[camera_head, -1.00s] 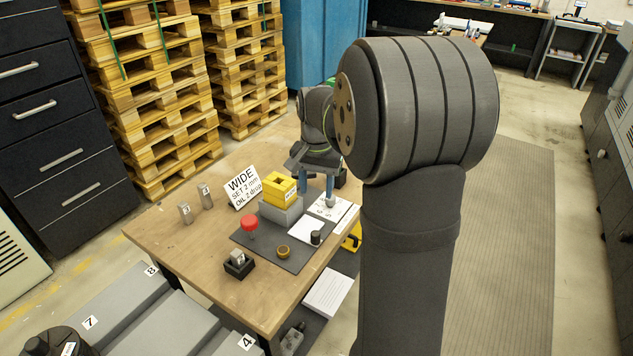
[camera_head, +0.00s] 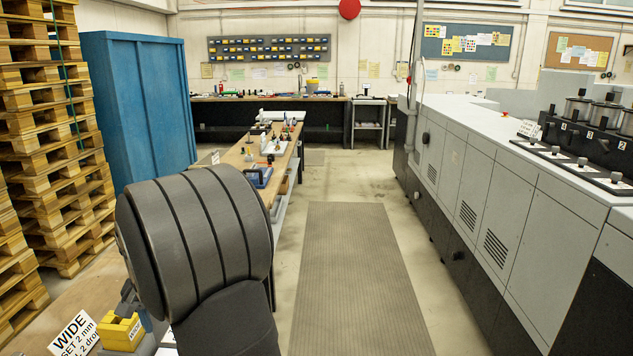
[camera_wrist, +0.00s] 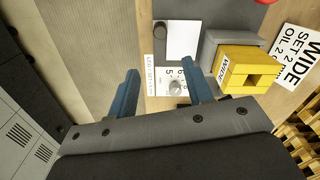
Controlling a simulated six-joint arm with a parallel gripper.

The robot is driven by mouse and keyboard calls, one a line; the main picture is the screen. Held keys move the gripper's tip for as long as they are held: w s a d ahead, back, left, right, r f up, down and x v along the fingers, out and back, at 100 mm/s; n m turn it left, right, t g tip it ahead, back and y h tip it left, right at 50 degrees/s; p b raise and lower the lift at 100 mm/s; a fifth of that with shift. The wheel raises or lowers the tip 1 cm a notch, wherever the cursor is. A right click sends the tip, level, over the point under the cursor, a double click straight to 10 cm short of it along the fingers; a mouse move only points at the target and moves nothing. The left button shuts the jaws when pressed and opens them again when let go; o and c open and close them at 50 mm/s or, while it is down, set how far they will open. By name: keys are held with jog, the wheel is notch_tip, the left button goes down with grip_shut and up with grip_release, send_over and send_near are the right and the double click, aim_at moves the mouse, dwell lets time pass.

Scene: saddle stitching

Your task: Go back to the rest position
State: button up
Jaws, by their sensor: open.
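My gripper (camera_wrist: 163,88) shows in the wrist view with its two blue fingers spread apart and nothing held between them. Contact between the fingers and the knob cannot be told. To the right stands a yellow block (camera_wrist: 250,68) marked WIDE, on a grey block (camera_wrist: 212,48). In the head view my arm hides most of the gripper. The yellow block (camera_head: 121,333) shows at the lower left.
Pallet stacks (camera_head: 50,130) and a blue cabinet (camera_head: 140,105) stand at left. A long grey machine (camera_head: 510,200) lines the right. The floor mat (camera_head: 355,270) between is clear.

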notch_tip(320, 180, down, 15)
jog(key=shift+s+r, duration=0.1)
jog(key=shift+s, duration=0.35)
